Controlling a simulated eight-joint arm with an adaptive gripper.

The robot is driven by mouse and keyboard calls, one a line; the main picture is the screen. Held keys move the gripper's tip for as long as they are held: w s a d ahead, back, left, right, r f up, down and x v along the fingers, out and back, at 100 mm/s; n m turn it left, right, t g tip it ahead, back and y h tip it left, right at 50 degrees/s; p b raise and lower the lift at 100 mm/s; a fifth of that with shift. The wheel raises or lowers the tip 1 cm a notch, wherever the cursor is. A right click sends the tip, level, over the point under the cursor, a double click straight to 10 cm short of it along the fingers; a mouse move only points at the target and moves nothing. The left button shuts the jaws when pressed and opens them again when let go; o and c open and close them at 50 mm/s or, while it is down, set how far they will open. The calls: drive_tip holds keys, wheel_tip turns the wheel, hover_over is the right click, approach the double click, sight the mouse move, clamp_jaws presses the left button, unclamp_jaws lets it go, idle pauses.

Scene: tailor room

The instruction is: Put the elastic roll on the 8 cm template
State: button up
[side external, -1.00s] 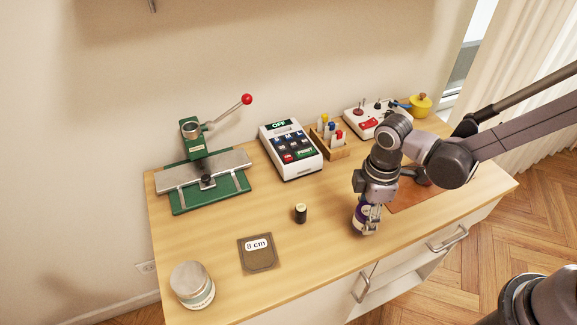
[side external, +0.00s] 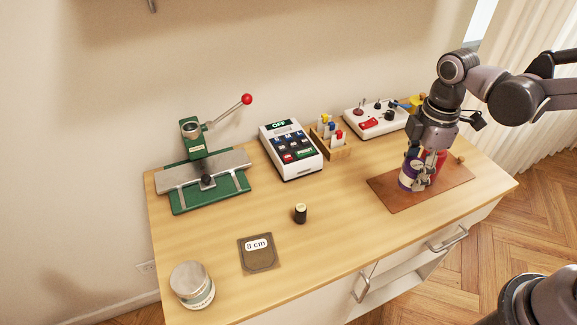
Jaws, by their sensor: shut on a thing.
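The 8 cm template (side external: 258,262) is a flat dark brown square with a white "8 cm" label, lying bare on the table at the front left. My gripper (side external: 417,183) is at the right, over the brown mat (side external: 392,199), pointing down. It is shut on a purple roll-like thing (side external: 405,180) with a pale top. I cannot tell for sure whether this is the elastic roll, or whether it touches the mat. A red thing (side external: 440,160) stands close behind the fingers, partly hidden.
A small dark spool (side external: 300,213) stands mid-table, and a lidded jar (side external: 192,287) at the front left. A green press (side external: 205,180), a keypad device (side external: 290,150), a wooden holder (side external: 332,140) and a switch box (side external: 375,120) line the back. Table between spool and mat is clear.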

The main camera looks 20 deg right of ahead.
drive_tip(key=w+a+n, duration=0.1)
drive_tip(key=w+a, duration=0.4)
drive_tip(key=a, duration=0.5)
drive_tip(key=n, duration=0.1)
hover_over(258, 252)
drive_tip(key=f, duration=0.6)
drive_tip(key=shift+d+f, duration=0.2)
drive_tip(key=shift+f, duration=0.05)
drive_tip(key=shift+a+f, duration=0.15)
drive_tip(key=shift+a, duration=0.1)
drive_tip(key=shift+f, duration=2)
drive_tip(key=shift+f, duration=0.1)
drive_tip(key=o, duration=1.1)
